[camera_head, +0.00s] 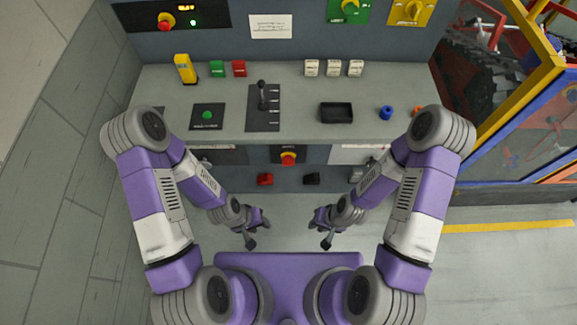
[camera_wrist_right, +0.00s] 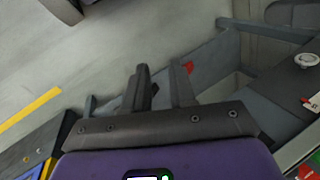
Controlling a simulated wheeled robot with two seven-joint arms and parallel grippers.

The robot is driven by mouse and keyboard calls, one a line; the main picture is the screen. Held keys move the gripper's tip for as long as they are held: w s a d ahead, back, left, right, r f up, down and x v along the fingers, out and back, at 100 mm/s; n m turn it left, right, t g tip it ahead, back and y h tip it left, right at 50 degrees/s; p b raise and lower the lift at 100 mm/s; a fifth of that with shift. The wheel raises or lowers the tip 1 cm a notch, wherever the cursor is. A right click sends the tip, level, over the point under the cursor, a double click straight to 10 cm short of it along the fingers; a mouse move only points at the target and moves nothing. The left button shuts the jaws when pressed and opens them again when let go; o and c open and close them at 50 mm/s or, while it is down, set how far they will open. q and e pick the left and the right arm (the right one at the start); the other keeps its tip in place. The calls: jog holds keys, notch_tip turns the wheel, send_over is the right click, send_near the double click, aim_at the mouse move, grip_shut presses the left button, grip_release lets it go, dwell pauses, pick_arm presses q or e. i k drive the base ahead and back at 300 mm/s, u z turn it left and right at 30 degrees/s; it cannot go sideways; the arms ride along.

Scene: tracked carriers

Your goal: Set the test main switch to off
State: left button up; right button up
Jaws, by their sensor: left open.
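Several rotary switches are in the head view, and their labels are too small to read, so I cannot tell which is the test main switch. A red knob on yellow (camera_head: 166,21) is on the back panel at left. My left gripper (camera_head: 258,230) and right gripper (camera_head: 322,230) hang apart in front of the console, touching nothing. Both are open and empty. The right fingers (camera_wrist_right: 162,88) show a gap in the wrist view.
The grey console top (camera_head: 215,85) carries a black lever (camera_head: 262,95), a green button (camera_head: 207,115), a black tray (camera_head: 336,112), a blue ring (camera_head: 386,112) and small colored blocks. A yellow-framed enclosure (camera_head: 510,90) stands at right. The floor before the console is clear.

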aim_at(287, 160)
jog(key=z, duration=1.45)
jog(key=k, duration=0.85)
jog(key=u, duration=1.4)
jog(key=i, duration=0.5)
